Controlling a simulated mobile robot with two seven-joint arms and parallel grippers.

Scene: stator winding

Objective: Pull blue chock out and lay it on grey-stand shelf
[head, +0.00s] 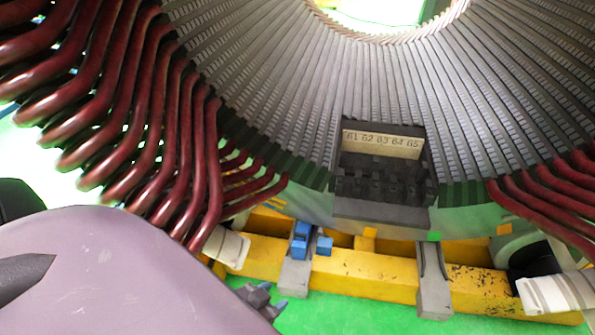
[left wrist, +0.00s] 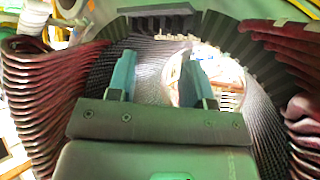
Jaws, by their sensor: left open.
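Blue blocks show in the head view at the left grey stand on the yellow beam: a taller blue chock (head: 300,241) and a smaller blue block (head: 324,246) just right of it. The left grey stand (head: 293,278) rises below them. A second grey stand (head: 433,290) to the right looks empty. My left gripper (head: 271,297) is low in the head view, below and left of the blue blocks and apart from them. In the left wrist view its two blue fingers (left wrist: 157,78) are spread, with nothing seen between them. My right gripper is not in view.
The large stator (head: 390,85) fills the upper part, with red coil ends (head: 120,130) at left and right. A dark rack (head: 384,185) numbered 61 to 65 sits at its bottom. The yellow beam (head: 365,272) runs below. Green floor (head: 350,315) is clear in front.

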